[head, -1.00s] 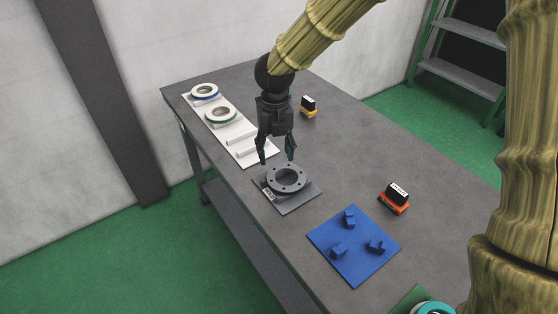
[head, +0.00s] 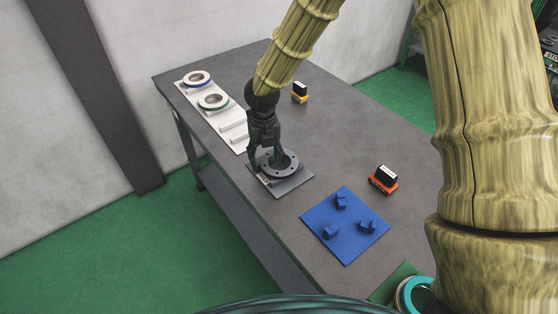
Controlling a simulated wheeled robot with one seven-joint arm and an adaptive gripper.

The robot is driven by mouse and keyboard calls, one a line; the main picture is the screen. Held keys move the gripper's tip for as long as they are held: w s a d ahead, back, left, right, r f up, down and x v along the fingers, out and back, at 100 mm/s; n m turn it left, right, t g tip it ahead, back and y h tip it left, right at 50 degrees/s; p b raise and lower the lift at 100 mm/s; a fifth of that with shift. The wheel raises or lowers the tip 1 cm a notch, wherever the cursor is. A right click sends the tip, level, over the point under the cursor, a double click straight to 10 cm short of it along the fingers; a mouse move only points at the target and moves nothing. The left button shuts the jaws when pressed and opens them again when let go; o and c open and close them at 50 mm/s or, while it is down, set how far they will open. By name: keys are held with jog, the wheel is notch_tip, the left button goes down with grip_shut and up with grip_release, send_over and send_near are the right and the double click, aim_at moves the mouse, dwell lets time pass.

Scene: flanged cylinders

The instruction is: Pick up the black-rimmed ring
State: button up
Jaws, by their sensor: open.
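A dark grey flanged ring (head: 289,168) with small holes around its top lies on a grey plate (head: 296,185). It is the only dark ring I see; a separate black rim cannot be made out on it. My gripper (head: 265,161) is open and low at the ring's left side. One finger is at the ring's outer left edge and the other appears over or in its central opening. Whether the fingers touch the ring cannot be told. The gripper hides part of the ring's left side.
A blue plate (head: 345,246) with small blocks, an orange-based block (head: 384,180) and a yellow-based block (head: 300,92) stand nearby. A teal ring (head: 408,293) is at the bottom.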

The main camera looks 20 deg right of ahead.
jog(key=shift+f, duration=0.55)
jog(key=shift+s+d+f, duration=0.1)
jog(key=shift+s+f, duration=0.05)
jog(key=shift+f, duration=0.1)
grip_shut()
